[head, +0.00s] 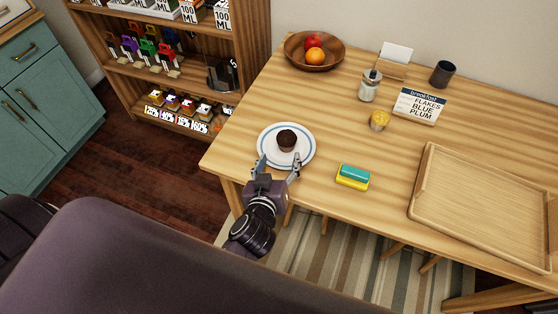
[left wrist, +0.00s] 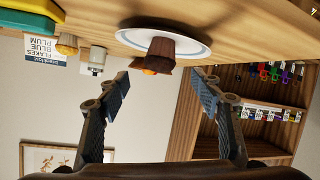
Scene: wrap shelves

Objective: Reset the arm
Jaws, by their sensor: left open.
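My left gripper (head: 276,168) is open and empty at the near edge of the wooden table. Its two fingers stand apart, just on the near side of a white plate (head: 267,155) with a blue ring. A dark chocolate muffin (head: 287,140) sits on that plate. In the left wrist view, which is upside down, the open fingers (left wrist: 162,98) point toward the muffin (left wrist: 160,52) and the plate (left wrist: 190,44), with nothing between the fingers. My right gripper is in neither view.
On the table (head: 300,225) are a yellow and teal sponge (head: 353,176), a wooden tray (head: 420,192), a menu card (head: 419,107), a yellow cupcake (head: 379,120), a glass jar (head: 369,88), a dark cup (head: 442,74) and a fruit bowl (head: 300,62). A shelf (head: 170,85) stands behind left.

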